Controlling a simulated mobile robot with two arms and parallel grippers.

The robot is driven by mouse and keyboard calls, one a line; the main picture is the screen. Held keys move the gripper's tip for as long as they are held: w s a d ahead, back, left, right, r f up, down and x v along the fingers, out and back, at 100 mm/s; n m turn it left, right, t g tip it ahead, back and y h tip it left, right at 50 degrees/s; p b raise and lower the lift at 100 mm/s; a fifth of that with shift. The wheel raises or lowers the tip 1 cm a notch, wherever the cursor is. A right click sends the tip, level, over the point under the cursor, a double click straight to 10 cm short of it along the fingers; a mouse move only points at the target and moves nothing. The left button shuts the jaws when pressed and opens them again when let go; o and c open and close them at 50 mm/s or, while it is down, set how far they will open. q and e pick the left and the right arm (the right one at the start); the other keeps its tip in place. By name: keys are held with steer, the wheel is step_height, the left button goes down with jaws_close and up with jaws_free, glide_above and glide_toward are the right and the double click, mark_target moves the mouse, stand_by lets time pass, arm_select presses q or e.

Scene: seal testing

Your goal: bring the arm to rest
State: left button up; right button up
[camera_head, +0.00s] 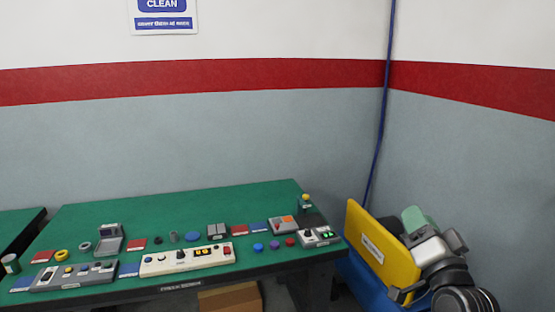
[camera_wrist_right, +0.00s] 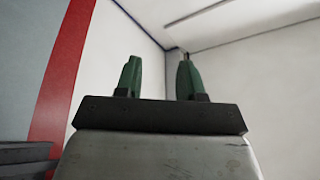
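My right arm shows at the lower right of the head view, folded up beside a yellow panel. My right gripper (camera_head: 414,217) points upward there, its green fingers partly overlapping each other. In the right wrist view the right gripper (camera_wrist_right: 161,80) shows two green fingers standing apart, with nothing between them. My left gripper and arm do not show in either view.
A green-topped table (camera_head: 270,205) bears several small devices, coloured knobs and a white control box (camera_head: 188,259). A yellow panel (camera_head: 378,250) stands right of the table, close to my right arm. A cardboard box (camera_head: 230,298) is under the table. A blue cable (camera_head: 383,110) hangs along the wall corner.

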steer(key=s+a+f+n+g, duration=0.3)
steer(key=s+f+g, duration=0.25)
steer(key=f, duration=0.65)
steer(key=s+a+f+n+g, duration=0.25)
steer(key=s+f+g, duration=0.3)
steer(key=f, duration=0.55)
steer(key=s+f+n+g+h, duration=0.15)
steer(key=s+f+g, duration=0.35)
steer(key=s, duration=0.5)
steer(key=s+f+n+g, duration=0.2)
steer(key=s+f, duration=0.4)
steer(key=s, duration=0.4)
step_height(320, 180, down, 26)
steer(key=g, duration=0.2)
steer(key=s+d+f+b, duration=0.1)
steer(key=s+d+f, duration=0.1)
steer(key=s+f, duration=1.4)
steer(key=shift+s+d+f+n+g, duration=0.2)
steer(key=shift+s+d+n+g, duration=0.1)
steer(key=shift+s+g, duration=0.1)
steer(key=shift+s, duration=0.1)
